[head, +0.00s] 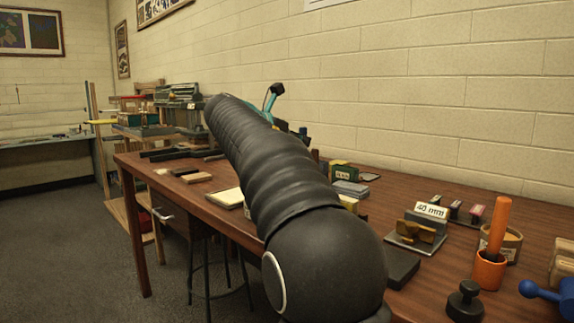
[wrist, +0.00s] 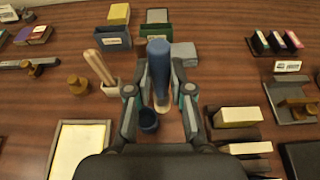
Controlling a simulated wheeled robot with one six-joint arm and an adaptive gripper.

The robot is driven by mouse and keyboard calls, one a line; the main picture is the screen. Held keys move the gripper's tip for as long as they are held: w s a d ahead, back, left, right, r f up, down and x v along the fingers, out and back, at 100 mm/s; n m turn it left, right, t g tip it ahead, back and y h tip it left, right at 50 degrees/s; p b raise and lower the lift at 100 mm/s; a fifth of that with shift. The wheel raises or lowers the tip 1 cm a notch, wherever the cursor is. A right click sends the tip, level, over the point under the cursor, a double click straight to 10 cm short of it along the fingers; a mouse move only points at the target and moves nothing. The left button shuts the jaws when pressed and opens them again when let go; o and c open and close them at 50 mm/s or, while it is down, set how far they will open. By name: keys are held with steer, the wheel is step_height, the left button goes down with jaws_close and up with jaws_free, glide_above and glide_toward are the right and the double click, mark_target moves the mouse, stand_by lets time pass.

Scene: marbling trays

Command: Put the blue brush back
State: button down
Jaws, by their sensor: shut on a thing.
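The blue brush (wrist: 158,62) stands roughly upright between the fingers of my gripper (wrist: 161,88) in the wrist view. The gripper is shut on it. Its upper part is a thick blue cylinder and its lower part is pale. A small dark blue cup (wrist: 149,122) shows between the fingers, just left of the brush's lower end. The brush appears beside the cup's opening rather than in it; I cannot tell its height above the table. In the head view my arm hides the brush, the cup and most of the gripper.
A framed pale tray (wrist: 53,150) lies at the lower left. Pale and dark blocks (wrist: 238,116) lie close right. In the head view an orange brush (head: 497,228) stands in an orange cup (head: 489,271).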

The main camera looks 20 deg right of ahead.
step_height(320, 180, down, 6)
steer(key=w+a+b, duration=0.1)
steer(key=w+a, duration=0.1)
steer(key=shift+w, duration=0.3)
steer(key=shift+f, duration=0.1)
steer(key=c, duration=1)
jaws_free()
steer(key=shift+c, duration=0.2)
steer(key=v, duration=1.2)
steer(key=shift+p, duration=0.3)
